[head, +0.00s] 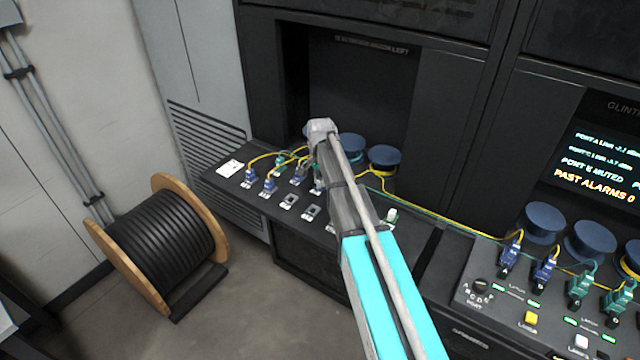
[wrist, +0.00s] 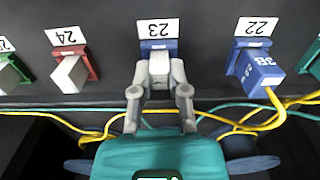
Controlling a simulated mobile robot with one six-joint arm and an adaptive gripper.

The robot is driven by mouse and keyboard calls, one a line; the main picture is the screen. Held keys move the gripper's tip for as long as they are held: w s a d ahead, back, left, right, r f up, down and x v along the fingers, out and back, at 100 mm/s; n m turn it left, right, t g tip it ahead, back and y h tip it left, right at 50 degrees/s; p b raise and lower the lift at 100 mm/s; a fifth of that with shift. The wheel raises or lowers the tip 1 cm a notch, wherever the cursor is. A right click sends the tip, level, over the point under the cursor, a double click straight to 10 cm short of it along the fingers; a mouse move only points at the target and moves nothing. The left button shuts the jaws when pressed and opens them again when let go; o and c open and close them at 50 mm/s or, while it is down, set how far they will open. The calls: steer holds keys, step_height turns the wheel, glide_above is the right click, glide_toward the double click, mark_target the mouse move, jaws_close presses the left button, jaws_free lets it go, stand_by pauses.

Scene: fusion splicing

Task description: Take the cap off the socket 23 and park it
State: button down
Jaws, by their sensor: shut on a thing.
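Socket 23 (wrist: 172,44) is a blue socket under the white label "23" in the upper middle of the wrist view. My gripper (wrist: 160,76) comes up from the bottom of that view, right in front of this socket. Its two grey fingers are shut on the light grey cap (wrist: 159,65) at the socket. I cannot tell whether the cap is still seated. In the head view my arm covers the gripper and socket 23.
Socket 24 (wrist: 83,55) is red with a white cap (wrist: 69,74), to the left. Socket 22 holds a blue plug (wrist: 258,72) with a yellow cable, to the right. Yellow and green cables cross below. A cable drum (head: 158,243) stands on the floor at left.

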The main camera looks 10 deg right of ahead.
mark_target(320, 179)
steer(key=shift+r, duration=0.15)
steer(key=shift+r+p, duration=2.8)
steer(key=shift+p, duration=0.15)
steer(key=shift+r, duration=0.1)
steer(key=shift+r+p, duration=0.75)
steer(key=shift+p, duration=0.1)
steer(key=shift+f, duration=0.1)
steer(key=shift+s+a, duration=2.15)
steer(key=shift+a, duration=2.95)
step_height(320, 179, down, 6)
steer(key=b, duration=0.6)
steer(key=shift+a+f, duration=0.1)
